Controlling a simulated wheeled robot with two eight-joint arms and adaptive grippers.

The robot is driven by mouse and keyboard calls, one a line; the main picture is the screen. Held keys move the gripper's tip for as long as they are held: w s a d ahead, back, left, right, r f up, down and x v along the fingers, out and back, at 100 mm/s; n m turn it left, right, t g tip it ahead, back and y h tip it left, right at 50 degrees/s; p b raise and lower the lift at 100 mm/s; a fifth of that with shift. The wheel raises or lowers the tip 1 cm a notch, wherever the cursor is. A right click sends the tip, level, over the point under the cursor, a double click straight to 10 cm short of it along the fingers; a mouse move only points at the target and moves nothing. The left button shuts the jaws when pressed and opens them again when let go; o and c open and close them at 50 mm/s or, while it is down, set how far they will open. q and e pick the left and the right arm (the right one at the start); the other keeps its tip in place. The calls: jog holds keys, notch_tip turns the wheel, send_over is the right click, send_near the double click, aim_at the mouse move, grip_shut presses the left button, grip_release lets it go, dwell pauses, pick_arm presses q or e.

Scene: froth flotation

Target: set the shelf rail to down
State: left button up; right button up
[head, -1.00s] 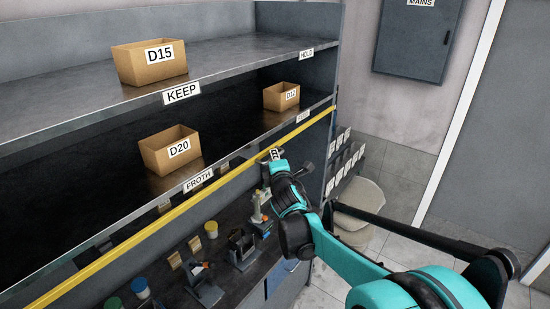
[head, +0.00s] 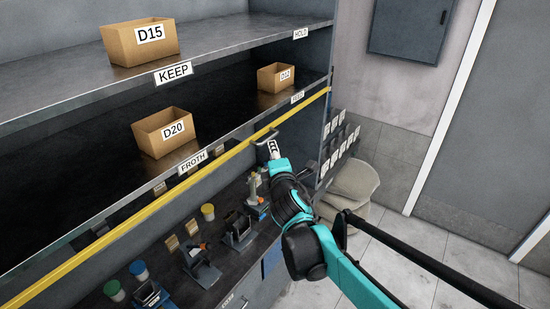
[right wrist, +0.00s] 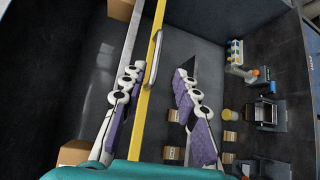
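The shelf rail is a long yellow bar (head: 150,208) along the front of the lower shelf; it also crosses the right wrist view (right wrist: 139,122). A small handle (right wrist: 154,55) stands out from the rail in the right wrist view. My right gripper (head: 270,148) is at the rail's handle in the head view. In the right wrist view its two fingers (right wrist: 160,76) are spread apart, with the rail and the handle's near end between them in the picture. Contact cannot be told. My left gripper is not in view.
Boxes D15 (head: 140,42), D20 (head: 165,133) and D12 (head: 276,78) stand on the shelves (head: 60,95). Below the rail, a bench (head: 165,255) holds small devices and capped jars.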

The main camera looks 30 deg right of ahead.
jog(key=shift+v, duration=1.25)
jog(key=shift+f, duration=0.1)
jog(key=s+a+f+m+g+y+b, duration=0.2)
jog(key=s+a+f+m+b, duration=0.3)
jog(key=f+b, duration=0.5)
jog(key=s+a+f+m+g+y+b, duration=0.2)
jog(key=s+a+f+m+b, duration=0.3)
jog(key=f, duration=1.6)
jog(key=s+a+f+m+g+y+b, duration=0.2)
jog(key=s+a+f+m+g+b, duration=0.2)
jog(key=f+b, duration=1)
jog(key=s+a+f+m, duration=0.1)
jog(key=s+a+f, duration=0.1)
jog(key=s, duration=0.1)
jog(key=shift+s+a+b, duration=0.35)
jog(key=shift+s+a, duration=0.05)
